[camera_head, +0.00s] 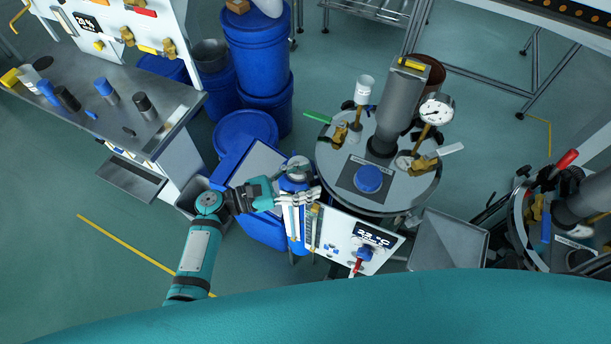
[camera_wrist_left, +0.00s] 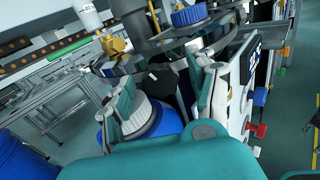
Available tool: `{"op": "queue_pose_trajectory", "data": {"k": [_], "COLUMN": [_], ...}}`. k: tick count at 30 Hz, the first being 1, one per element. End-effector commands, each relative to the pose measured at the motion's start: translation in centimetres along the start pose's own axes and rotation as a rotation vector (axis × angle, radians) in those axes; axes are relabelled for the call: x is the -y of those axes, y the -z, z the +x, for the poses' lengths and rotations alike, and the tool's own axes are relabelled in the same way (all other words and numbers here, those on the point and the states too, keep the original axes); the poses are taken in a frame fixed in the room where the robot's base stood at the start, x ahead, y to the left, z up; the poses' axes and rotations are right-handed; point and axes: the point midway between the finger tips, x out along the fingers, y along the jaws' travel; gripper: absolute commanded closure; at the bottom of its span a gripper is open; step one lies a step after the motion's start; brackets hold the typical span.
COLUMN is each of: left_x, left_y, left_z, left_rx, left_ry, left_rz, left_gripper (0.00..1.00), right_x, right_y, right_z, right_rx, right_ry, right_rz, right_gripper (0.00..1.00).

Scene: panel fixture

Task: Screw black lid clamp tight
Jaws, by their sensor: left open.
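The round grey vessel lid (camera_head: 335,157) carries a blue cap (camera_head: 369,179), brass valves and a thick grey column. In the left wrist view, a black knob-like part (camera_wrist_left: 163,84), which looks like the black lid clamp, sits under the lid's rim between my fingers. The clamp cannot be made out clearly in the head view. My left gripper (camera_head: 314,193) is at the lid's left edge; its open fingers also show in the left wrist view (camera_wrist_left: 160,98). I cannot tell whether either finger touches the clamp. My right gripper is not in view.
A blue canister with a grey top (camera_head: 297,168) stands close beside my left gripper. A white control panel (camera_head: 345,235) with a display is just in front of the vessel. Blue drums (camera_head: 258,50) stand behind left, and a workbench (camera_head: 120,110) is at left.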

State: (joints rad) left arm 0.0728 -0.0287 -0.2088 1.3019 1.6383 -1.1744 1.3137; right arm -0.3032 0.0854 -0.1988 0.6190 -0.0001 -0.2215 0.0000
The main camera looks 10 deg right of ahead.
Motion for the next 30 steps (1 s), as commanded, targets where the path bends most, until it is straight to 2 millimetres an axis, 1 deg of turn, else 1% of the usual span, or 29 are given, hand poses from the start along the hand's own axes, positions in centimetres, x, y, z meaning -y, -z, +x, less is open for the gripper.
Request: {"op": "queue_pose_trajectory", "data": {"k": [8,9,15,21,22,25,28,30], "left_x": [0.0,0.0,0.0,0.0,0.0,0.0,0.1,0.1], "left_y": [0.0,0.0,0.0,0.0,0.0,0.2,0.3,0.1], "left_z": [0.2,0.2,0.2,0.2,0.2,0.2,0.2,0.2], "left_rx": [0.0,0.0,0.0,0.0,0.0,0.0,0.001,0.001], "left_ry": [0.0,0.0,0.0,0.0,0.0,0.0,0.0,0.0], "left_rz": [-0.001,-0.001,-0.001,-0.001,-0.001,0.027,0.105,0.128], "left_gripper": [0.41,0.43,0.69,0.95,0.97,0.97,0.97,0.97], "right_x": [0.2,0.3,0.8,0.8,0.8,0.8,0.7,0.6], "right_y": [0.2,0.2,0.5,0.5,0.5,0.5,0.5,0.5], "right_z": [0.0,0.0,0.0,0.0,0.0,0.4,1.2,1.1], "right_rx": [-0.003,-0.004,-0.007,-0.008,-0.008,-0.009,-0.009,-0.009], "right_ry": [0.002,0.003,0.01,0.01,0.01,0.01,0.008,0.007], "right_rz": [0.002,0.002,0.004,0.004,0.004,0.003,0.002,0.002], "right_gripper": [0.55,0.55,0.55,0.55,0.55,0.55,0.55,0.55]}}
